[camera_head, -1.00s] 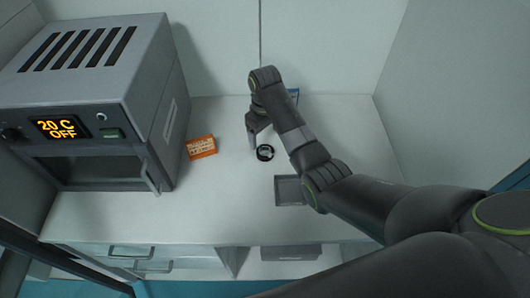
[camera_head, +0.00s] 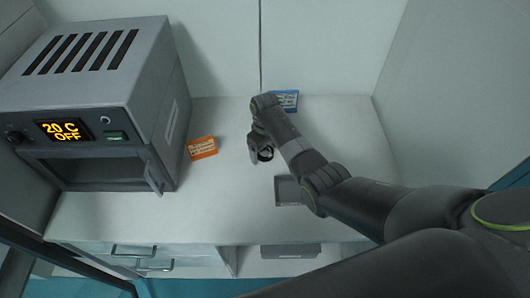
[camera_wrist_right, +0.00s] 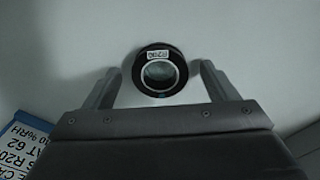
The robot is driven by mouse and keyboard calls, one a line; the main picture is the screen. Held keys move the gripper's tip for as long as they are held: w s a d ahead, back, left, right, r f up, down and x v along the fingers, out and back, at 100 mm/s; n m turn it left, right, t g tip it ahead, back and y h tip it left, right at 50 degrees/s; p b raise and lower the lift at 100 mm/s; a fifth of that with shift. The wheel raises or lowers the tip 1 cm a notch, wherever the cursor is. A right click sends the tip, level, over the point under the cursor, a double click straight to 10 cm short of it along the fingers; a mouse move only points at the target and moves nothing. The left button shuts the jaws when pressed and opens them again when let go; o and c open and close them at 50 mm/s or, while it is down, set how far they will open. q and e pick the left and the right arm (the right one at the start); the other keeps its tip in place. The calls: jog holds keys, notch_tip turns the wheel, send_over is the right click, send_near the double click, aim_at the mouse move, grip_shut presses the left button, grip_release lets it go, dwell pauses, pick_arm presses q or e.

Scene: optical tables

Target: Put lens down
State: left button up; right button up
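The lens (camera_head: 265,154) is a small black ring with clear glass, on the white table and partly hidden by my right gripper (camera_head: 258,146). In the right wrist view the lens (camera_wrist_right: 160,71) has a white label, "R200" as far as I can read it. The right gripper (camera_wrist_right: 161,82) is open, with one finger on each side of the lens. A gap shows between the lens and each finger. My left gripper is not in view.
An oven (camera_head: 95,100) reading "20 C OFF" stands at the left. An orange labelled box (camera_head: 202,147) lies beside it. A blue labelled card (camera_head: 286,99) is at the back, partly hidden by my arm. A shallow grey tray (camera_head: 287,190) lies in front. The front-left table is clear.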

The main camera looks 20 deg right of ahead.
jog(key=c, duration=1)
jog(key=shift+c, duration=0.2)
